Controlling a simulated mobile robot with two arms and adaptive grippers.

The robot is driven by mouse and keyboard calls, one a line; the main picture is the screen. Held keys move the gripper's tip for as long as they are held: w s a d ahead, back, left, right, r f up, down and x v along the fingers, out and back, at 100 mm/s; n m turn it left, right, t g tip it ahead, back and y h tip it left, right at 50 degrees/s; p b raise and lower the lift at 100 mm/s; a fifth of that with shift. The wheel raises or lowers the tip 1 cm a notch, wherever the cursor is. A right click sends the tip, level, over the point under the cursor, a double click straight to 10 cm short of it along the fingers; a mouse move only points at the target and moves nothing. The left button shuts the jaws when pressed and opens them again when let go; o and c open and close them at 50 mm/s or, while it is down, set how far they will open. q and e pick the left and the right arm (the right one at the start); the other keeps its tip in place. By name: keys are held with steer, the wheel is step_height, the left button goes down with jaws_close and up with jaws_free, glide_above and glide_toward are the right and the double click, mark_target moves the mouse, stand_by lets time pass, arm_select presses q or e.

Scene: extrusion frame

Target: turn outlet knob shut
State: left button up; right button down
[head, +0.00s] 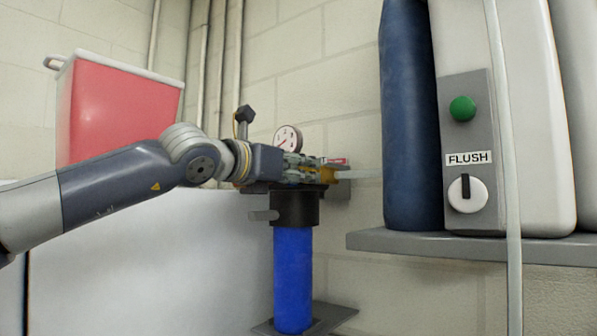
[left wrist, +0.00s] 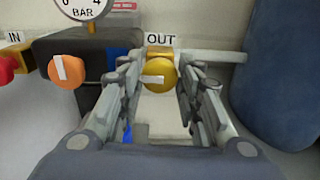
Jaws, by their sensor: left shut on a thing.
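The yellow outlet knob (left wrist: 161,76) sits under the OUT label (left wrist: 161,40) in the left wrist view. Its white mark lies nearly level, slightly tilted. My left gripper (left wrist: 159,84) has one finger on each side of this knob and is shut on it. In the head view, my left gripper (head: 313,172) reaches in from the left to the filter head (head: 296,207), and the yellow knob (head: 328,175) shows partly behind the fingers. My right gripper is not in view.
An orange knob (left wrist: 68,72) with a near-upright white mark and a red knob (left wrist: 7,70) by the IN label lie left. A pressure gauge (head: 288,138) stands above the blue filter housing (head: 293,280). A dark blue cylinder (head: 410,120) and FLUSH panel (head: 468,150) stand right.

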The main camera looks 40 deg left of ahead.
arm_select(q)
steer(key=shift+d+f+m, duration=0.1)
steer(key=shift+m, duration=4.3)
steer(key=shift+d+f+m, duration=0.1)
steer(key=shift+m, duration=4.3)
steer(key=o, duration=1)
